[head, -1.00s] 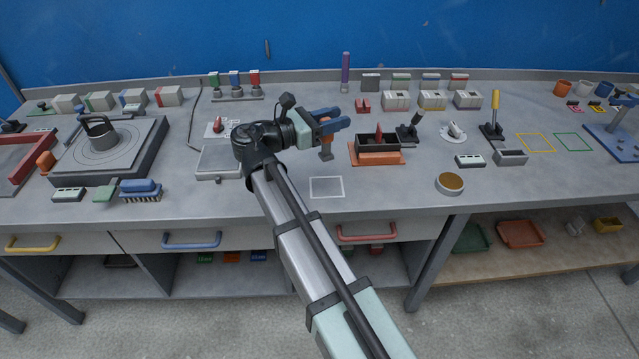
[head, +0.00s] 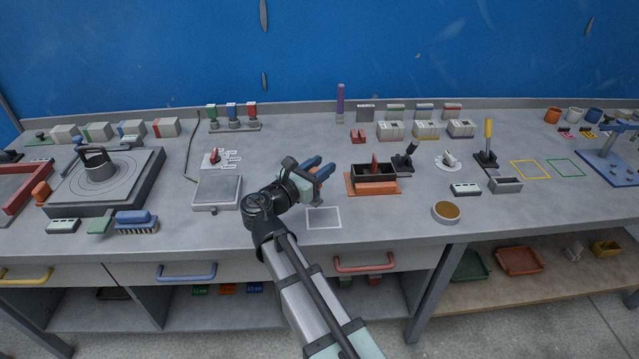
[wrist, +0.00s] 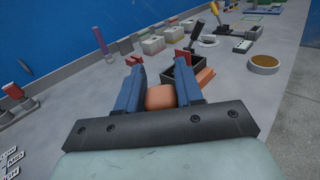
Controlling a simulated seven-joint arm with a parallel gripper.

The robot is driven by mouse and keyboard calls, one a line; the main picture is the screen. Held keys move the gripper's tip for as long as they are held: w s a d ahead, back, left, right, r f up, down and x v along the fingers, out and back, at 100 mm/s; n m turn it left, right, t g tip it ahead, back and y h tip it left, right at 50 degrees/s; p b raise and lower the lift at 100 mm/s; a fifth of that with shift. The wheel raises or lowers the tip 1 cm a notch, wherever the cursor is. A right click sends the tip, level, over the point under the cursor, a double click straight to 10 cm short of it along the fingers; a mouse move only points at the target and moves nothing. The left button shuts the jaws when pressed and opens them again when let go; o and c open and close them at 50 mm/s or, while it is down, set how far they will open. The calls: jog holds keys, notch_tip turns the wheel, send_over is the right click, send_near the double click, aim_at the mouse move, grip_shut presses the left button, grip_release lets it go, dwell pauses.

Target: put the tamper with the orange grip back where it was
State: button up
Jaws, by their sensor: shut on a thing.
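My gripper (head: 322,170) is over the middle of the bench, its blue fingers pointing toward the back right. In the wrist view, my gripper (wrist: 160,84) is shut on the orange grip of the tamper (wrist: 160,97). The grip sits between the blue fingers. The rest of the tamper is hidden by the fingers and the gripper body. In the head view the arm covers most of it, and I cannot tell how far its foot is from the bench. A pale outlined rectangle (head: 323,218) is marked on the bench just in front of my gripper and looks empty.
A black box (head: 375,173) on an orange base stands right of my gripper. A grey square plate (head: 217,191) lies to the left. A round bowl with brown contents (head: 446,211) is near the front edge. Yellow (head: 529,170) and green (head: 566,168) outlines are at the right.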

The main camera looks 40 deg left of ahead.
jog(key=shift+f, duration=2.25)
jog(key=shift+f, duration=0.15)
jog(key=o, duration=1)
jog(key=shift+o, duration=0.2)
jog(key=shift+s, duration=0.2)
jog(key=s, duration=1.1)
jog(key=shift+s, duration=0.3)
